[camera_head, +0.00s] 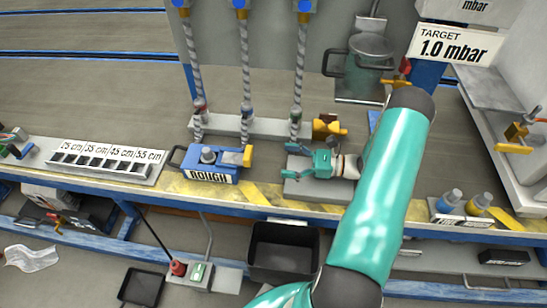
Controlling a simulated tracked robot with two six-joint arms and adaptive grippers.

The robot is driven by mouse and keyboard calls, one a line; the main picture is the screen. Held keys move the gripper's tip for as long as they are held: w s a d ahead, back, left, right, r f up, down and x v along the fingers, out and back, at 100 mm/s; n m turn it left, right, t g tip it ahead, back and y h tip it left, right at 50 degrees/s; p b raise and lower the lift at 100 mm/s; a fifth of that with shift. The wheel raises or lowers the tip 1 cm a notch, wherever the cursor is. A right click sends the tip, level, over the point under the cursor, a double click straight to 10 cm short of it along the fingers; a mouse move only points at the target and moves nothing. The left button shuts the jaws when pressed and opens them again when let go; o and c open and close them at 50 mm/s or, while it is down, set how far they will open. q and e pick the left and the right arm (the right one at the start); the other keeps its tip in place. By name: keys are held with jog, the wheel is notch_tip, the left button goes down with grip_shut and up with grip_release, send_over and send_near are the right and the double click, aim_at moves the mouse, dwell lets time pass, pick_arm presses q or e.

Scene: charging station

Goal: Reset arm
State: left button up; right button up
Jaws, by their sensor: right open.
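My right arm (382,190), teal with dark joints, rises from the bottom of the view and bends left at its dark upper joint. My right gripper (294,162) points left, with its teal fingers spread apart and nothing between them. It is over a grey block (317,190) on the bench; I cannot tell how high above it. The blue pump labelled ROUGH (209,165) is to the left of the fingers, with a clear gap. I make out no left gripper in this view.
Braided hoses (245,75) run down to a grey manifold (232,125) behind the gripper. A yellow valve (324,127) is close behind it. A slotted rack (103,162) is left, two small bottles (478,204) right. A black bin (284,250) is below the bench edge.

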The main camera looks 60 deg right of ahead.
jog(key=shift+s+d, duration=0.15)
jog(key=shift+s, duration=0.2)
